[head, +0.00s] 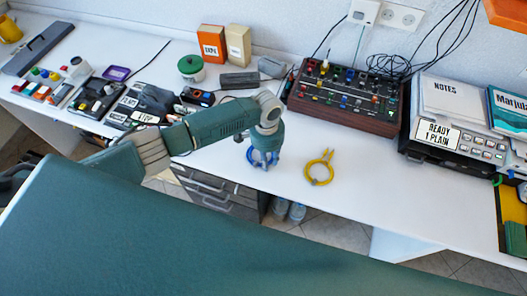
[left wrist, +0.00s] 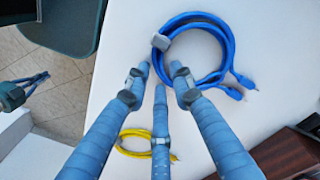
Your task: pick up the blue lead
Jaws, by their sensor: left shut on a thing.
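The blue lead is a coil with a grey tie and lies at the white desk's front edge, below my left gripper in the head view (head: 262,158). In the left wrist view the blue lead (left wrist: 228,62) fills the top middle, its plug ends to the right. My left gripper (left wrist: 160,80) has its blue fingers shut on the blue lead near the tie; the exact contact is hard to see. In the head view the left gripper (head: 264,150) partly hides the coil. My right gripper (left wrist: 36,84) shows small at the left edge of the left wrist view, over the floor.
A yellow coiled lead (head: 319,170) lies just right of the blue one. A wooden-sided mixer (head: 347,122) with knobs stands behind it, and a labelled device (head: 437,134) to the right. Drawers (head: 216,190) are under the desk (head: 385,185). Bare desk lies around the yellow lead.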

